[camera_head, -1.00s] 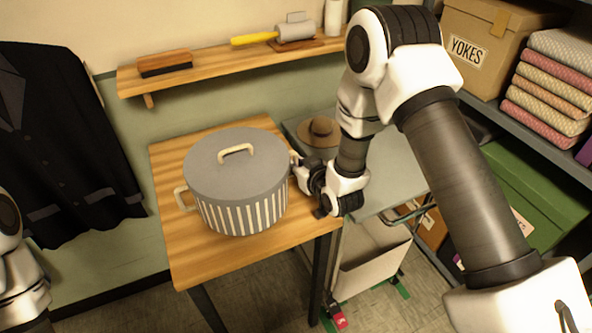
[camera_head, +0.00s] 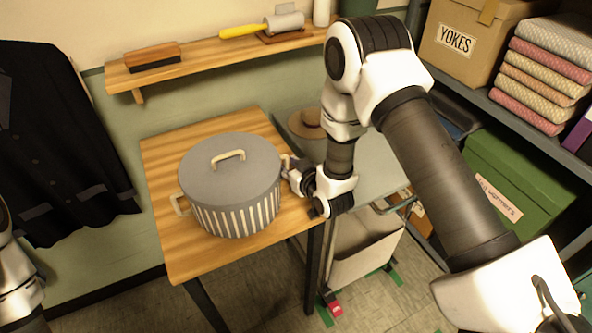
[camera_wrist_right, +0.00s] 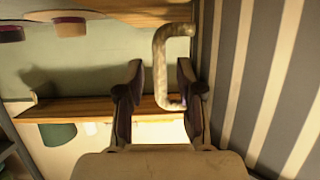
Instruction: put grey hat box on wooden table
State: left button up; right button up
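The grey hat box (camera_head: 236,190) is a round drum with a grey lid, cream-striped sides and cream handles. It stands upright on the wooden table (camera_head: 190,258), appearing to rest on the top. My right gripper (camera_head: 296,170) is at the box's right side handle. In the right wrist view, its two fingers (camera_wrist_right: 160,88) are apart, with the curved handle (camera_wrist_right: 160,70) between them and the striped box wall (camera_wrist_right: 255,80) at the right. The fingers do not look closed on the handle. Part of my left arm shows at the lower left; its gripper is out of view.
A wall shelf (camera_head: 210,58) holds a brush (camera_head: 152,56) and a yellow-handled roller (camera_head: 250,31). A dark jacket (camera_head: 60,140) hangs left. Right of the table are a grey surface with a brown hat (camera_head: 306,122), and shelving with a YOKES box (camera_head: 455,40) and green box (camera_head: 510,180).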

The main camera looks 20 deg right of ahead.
jog(key=a+b+v, duration=0.1)
jog(key=b+v, duration=0.1)
jog(key=v, duration=0.9)
jog(key=shift+s+d+b, duration=0.3)
jog(key=shift+s+d, duration=0.05)
jog(key=shift+d, duration=0.1)
